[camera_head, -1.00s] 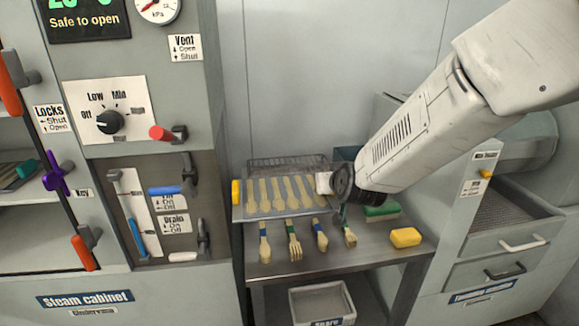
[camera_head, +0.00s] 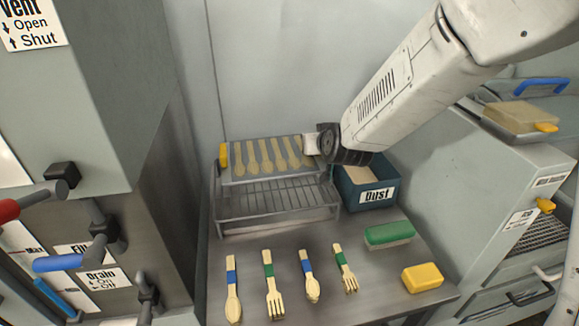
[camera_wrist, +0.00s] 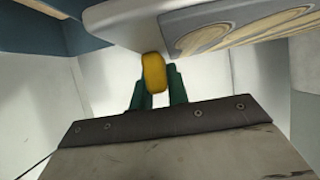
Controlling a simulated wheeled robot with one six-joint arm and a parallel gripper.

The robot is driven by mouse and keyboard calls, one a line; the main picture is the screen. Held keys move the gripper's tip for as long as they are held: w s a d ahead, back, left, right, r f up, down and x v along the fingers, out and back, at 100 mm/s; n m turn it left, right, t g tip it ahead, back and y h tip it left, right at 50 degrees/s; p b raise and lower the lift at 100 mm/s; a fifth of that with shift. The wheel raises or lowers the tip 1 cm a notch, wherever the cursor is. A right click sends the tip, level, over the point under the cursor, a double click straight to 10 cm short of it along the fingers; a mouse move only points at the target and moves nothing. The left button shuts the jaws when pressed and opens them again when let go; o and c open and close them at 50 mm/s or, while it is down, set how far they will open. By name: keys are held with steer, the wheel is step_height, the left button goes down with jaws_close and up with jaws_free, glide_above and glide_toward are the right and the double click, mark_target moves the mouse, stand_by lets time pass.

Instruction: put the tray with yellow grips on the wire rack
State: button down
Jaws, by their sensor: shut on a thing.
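The tray with yellow grips (camera_head: 238,176) is a shallow grey tray with several pale wooden spoon shapes in it. Its left yellow grip (camera_head: 224,156) shows in the head view. My gripper (camera_wrist: 157,85) is at the tray's right end, its green fingers shut on the right yellow grip (camera_wrist: 154,72) in the wrist view. The wire rack (camera_head: 270,200) stands on the metal table. The tray is over the rack's back part, with the rack's front wires in view below it. I cannot tell whether the tray touches the rack.
A blue Dust box (camera_head: 372,196) is right of the rack. Several banded spoons and forks (camera_head: 310,277) lie in front. A green-topped block (camera_head: 388,235) and a yellow block (camera_head: 423,277) lie at the right. Cabinet handles (camera_head: 60,263) jut out at left.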

step_height(320, 180, down, 9)
steer(key=shift+d+r, duration=0.15)
stand_by(0.4)
steer(key=c, duration=1.4)
jaws_free()
steer(key=shift+o, duration=0.2)
